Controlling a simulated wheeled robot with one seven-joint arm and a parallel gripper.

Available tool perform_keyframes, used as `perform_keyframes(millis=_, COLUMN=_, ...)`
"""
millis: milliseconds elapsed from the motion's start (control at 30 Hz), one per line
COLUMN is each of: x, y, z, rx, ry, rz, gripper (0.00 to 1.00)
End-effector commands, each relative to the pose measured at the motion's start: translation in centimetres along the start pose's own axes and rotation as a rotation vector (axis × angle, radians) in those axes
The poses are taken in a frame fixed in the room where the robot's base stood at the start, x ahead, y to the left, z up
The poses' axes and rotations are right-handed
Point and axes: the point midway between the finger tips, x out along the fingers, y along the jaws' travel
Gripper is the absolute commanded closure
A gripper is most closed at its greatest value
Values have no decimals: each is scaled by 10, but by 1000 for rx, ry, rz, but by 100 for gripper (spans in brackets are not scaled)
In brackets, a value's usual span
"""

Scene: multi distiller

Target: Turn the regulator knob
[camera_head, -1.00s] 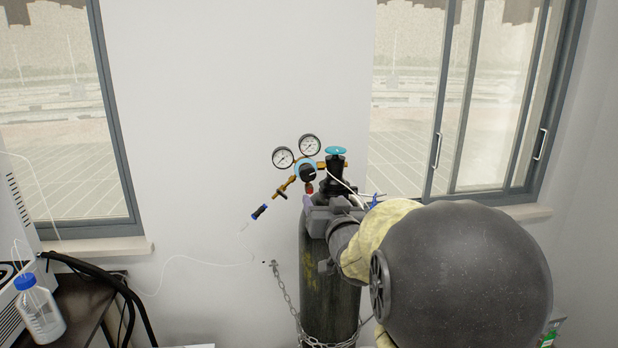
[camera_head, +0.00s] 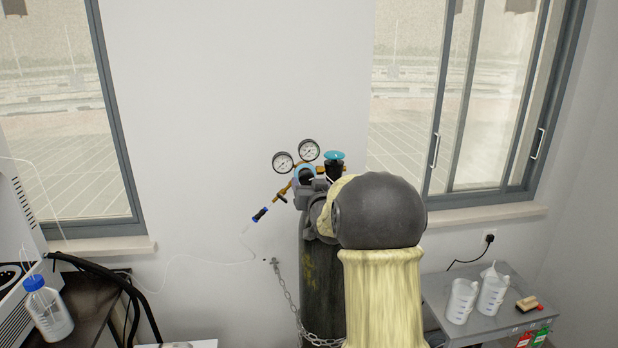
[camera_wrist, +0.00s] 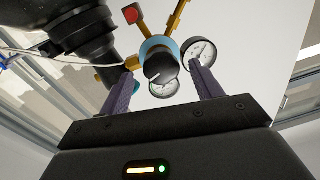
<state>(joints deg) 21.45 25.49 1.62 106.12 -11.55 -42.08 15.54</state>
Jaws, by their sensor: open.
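The black regulator knob (camera_wrist: 161,67), with a white mark line, sits on a blue ring (camera_wrist: 160,45) in the wrist view. My gripper (camera_wrist: 163,82) is open, with one finger on each side of the knob in that view. I cannot tell whether either finger touches it. In the head view, the brass regulator (camera_head: 290,184) and its two round gauges (camera_head: 296,155) are on the gas cylinder (camera_head: 323,275). My gripper (camera_head: 305,187) is in front of the regulator there and hides most of the knob. A teal valve handwheel (camera_head: 334,155) is just right of the gauges.
A chain (camera_head: 288,295) runs from the wall to the cylinder. A thin hose hangs at the left. A grey cart (camera_head: 460,325) with plastic beakers stands at right. A bench with a blue-capped bottle (camera_head: 48,310) is at left. Windows flank the bare wall.

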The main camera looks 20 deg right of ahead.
Motion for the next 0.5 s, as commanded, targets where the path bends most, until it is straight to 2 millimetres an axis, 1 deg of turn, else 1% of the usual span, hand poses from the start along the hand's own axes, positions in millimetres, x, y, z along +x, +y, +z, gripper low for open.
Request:
perform_keyframes(millis=33, x=6, y=-1, z=-2, rx=0, ry=-1, rz=-1, gripper=35)
perform_keyframes(millis=100, x=13, y=-1, z=-1, rx=0, ry=-1, rz=-2, gripper=35)
perform_keyframes(millis=200, x=18, y=-2, z=0, rx=0, ry=0, rz=-3, gripper=35)
perform_keyframes(millis=467, x=18, y=-2, z=0, rx=0, ry=0, rz=-3, gripper=35)
perform_keyframes(millis=500, x=18, y=-2, z=0, rx=0, ry=0, rz=-3, gripper=41)
